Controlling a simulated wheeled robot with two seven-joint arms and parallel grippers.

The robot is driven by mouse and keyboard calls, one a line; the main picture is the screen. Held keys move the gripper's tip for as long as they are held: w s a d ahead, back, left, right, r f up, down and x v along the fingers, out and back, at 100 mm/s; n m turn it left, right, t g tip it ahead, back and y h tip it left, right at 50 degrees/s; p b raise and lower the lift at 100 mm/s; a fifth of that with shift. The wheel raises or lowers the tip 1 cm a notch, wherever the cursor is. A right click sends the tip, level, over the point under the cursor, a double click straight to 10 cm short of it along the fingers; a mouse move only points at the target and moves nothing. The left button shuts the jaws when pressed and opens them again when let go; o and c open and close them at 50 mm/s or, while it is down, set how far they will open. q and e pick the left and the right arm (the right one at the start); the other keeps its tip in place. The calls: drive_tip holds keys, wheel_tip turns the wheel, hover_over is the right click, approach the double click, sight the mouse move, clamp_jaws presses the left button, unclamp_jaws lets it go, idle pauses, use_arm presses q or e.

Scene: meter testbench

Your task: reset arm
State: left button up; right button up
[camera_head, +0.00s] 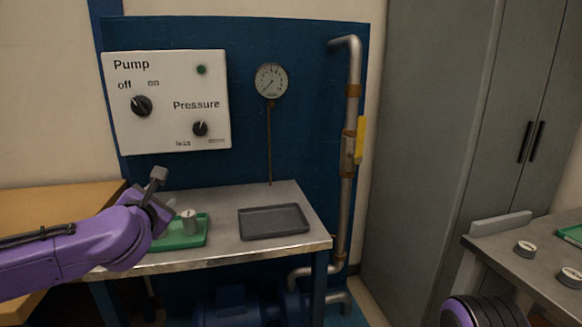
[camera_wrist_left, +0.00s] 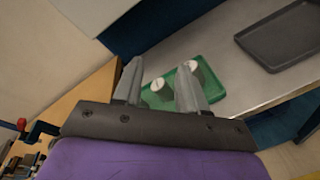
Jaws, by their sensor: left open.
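My left arm, purple, comes in from the left in the head view. Its gripper (camera_head: 158,180) is over the left end of the metal bench, above and beside the green tray (camera_head: 196,241). In the left wrist view the left gripper (camera_wrist_left: 160,80) has its two grey fingers apart with nothing held between them. Past the fingers lies the green tray (camera_wrist_left: 207,80) with two white-topped cylinders, one (camera_wrist_left: 158,85) seen between the fingers and one (camera_wrist_left: 191,65) by the right finger. In the head view one cylinder (camera_head: 189,221) shows in the tray. A purple part of my right arm shows at bottom right; its gripper is out of view.
A dark empty tray (camera_head: 273,221) lies on the bench's right side. Behind stand the pump panel (camera_head: 168,128), a gauge (camera_head: 270,81) and a pipe with a yellow lever (camera_head: 360,139). At right, a grey table (camera_head: 499,245) holds round meters (camera_head: 525,249).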

use_arm(q)
drive_tip(key=s+d+f+m+g+p, duration=0.1)
drive_tip(key=s+d+f+m+g, duration=0.2)
drive_tip(key=f, duration=0.6)
drive_tip(key=s+d+f+m+g+h+p, duration=0.1)
drive_tip(key=s+d+f+m, duration=0.1)
drive_tip(key=s+f+m, duration=0.5)
drive_tip(key=d+f+m+g+p, duration=0.1)
drive_tip(key=d+f+m+p, duration=0.15)
drive_tip(key=f, duration=0.95)
drive_tip(key=s+a+f+m+g+p, duration=0.1)
drive_tip(key=s+a+f+m+g, duration=0.1)
drive_tip(key=s, duration=0.8)
drive_tip(key=s+a+f+m+g+y+p, duration=0.1)
drive_tip(key=s+a+f+m+g+p, duration=0.1)
drive_tip(key=s+f, duration=0.5)
drive_tip(key=s+a+f+m+g+p, duration=0.1)
drive_tip(key=s+a+f+m+g, duration=0.2)
drive_tip(key=s, duration=1)
drive_tip(key=a+f+m, duration=0.1)
drive_tip(key=a+m, duration=0.1)
drive_tip(key=m, duration=0.1)
drive_tip(key=shift+a+f+g+y+p, duration=0.25)
drive_tip(key=shift+f+g+y+p, duration=0.05)
drive_tip(key=shift+p, duration=0.1)
